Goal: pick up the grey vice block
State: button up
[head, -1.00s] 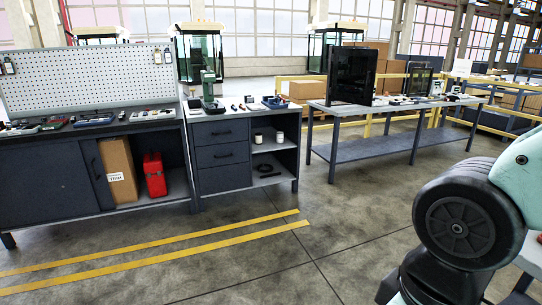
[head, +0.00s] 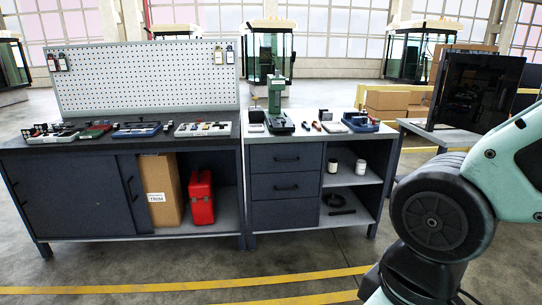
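A blue vice-like tool (head: 360,121) sits at the right end of the light-topped drawer cabinet (head: 285,158). A flat greyish piece (head: 333,127) lies just left of it and may be the grey vice block; at this size I cannot tell. My gripper is out of view; only my arm's upper links show at the right, well in front of the cabinet.
A green press (head: 277,105) and small red-handled tools (head: 311,126) share the cabinet top. A dark workbench (head: 120,137) with trays and a pegboard (head: 145,75) adjoins on the left. A black-screened table stands right. The floor in front is clear, with yellow lines.

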aim_at(327, 116)
jog(key=i+l+z, duration=0.1)
jog(key=i, duration=0.65)
jog(key=i+l, duration=0.15)
jog(key=i, duration=0.6)
jog(key=i+l, duration=0.2)
jog(key=l, duration=0.15)
jog(key=i+l+u, duration=0.2)
jog(key=i+l, duration=0.2)
jog(key=l, duration=0.25)
jog(key=i+l, duration=0.15)
jog(key=l, duration=0.25)
